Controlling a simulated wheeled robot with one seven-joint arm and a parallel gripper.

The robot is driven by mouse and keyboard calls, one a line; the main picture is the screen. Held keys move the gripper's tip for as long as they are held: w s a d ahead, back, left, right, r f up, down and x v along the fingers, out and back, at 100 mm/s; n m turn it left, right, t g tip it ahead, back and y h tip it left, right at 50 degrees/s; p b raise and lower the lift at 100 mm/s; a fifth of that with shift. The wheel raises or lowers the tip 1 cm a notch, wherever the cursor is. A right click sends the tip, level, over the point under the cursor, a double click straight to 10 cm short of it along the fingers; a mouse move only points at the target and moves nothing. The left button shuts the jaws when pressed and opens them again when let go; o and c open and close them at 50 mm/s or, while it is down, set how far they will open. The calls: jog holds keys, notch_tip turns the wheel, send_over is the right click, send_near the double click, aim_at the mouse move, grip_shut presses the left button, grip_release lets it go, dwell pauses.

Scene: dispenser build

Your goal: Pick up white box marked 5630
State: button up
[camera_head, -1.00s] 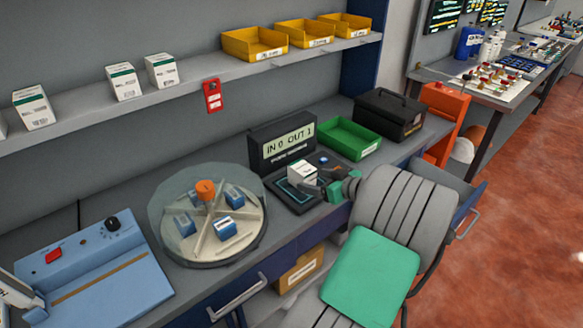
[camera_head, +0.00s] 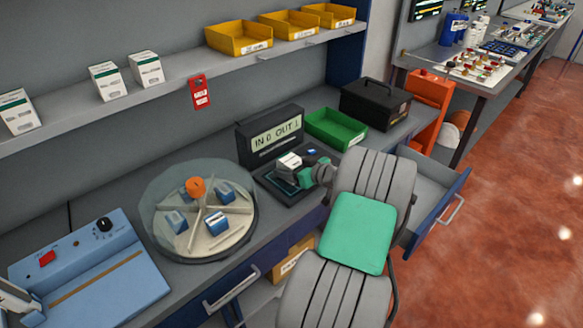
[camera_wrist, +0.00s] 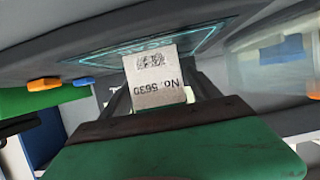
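The white box marked 5630 (camera_head: 289,161) sits on the dark pad (camera_head: 268,184) in front of the display unit. In the wrist view the box (camera_wrist: 157,80) shows its label "No. 5630" upside down. My gripper (camera_head: 303,172) is at the box from the right in the head view. In the wrist view my gripper (camera_wrist: 160,84) has one finger on each side of the box. A narrow gap seems to show beside the right finger, so the fingers look open around the box. The finger tips are partly hidden.
The display unit (camera_head: 270,136) stands close behind the pad. A round clear-covered carousel (camera_head: 160,222) is to the left. A green bin (camera_head: 335,128) and black case (camera_head: 376,103) are behind to the right. Other white boxes (camera_head: 107,81) stand on the shelf. A blue drawer (camera_head: 436,205) is open.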

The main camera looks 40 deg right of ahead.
jog(key=shift+r, duration=0.1)
grip_shut()
dwell(0.5)
